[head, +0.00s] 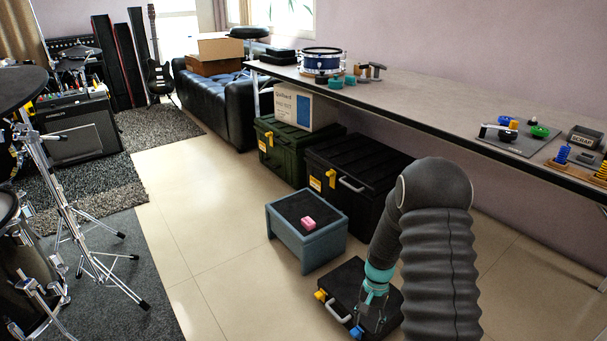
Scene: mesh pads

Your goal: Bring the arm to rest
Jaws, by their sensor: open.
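My arm is dark grey with a ribbed sleeve. It rises at the right front, bends at a rounded elbow and reaches down. My gripper (365,312), below a teal band, hangs over a black case (345,281) on the floor. Its jaws are open, and I see nothing held between them. The gripper is small in view, and I cannot tell how far its tips are from the case.
A grey-blue stool (306,246) with a pink block (308,223) on top stands left of my gripper. Black (350,165) and green (283,148) trunks sit below the long table (430,98). Drum stands (85,235) are at left. Floor (195,215) between is clear.

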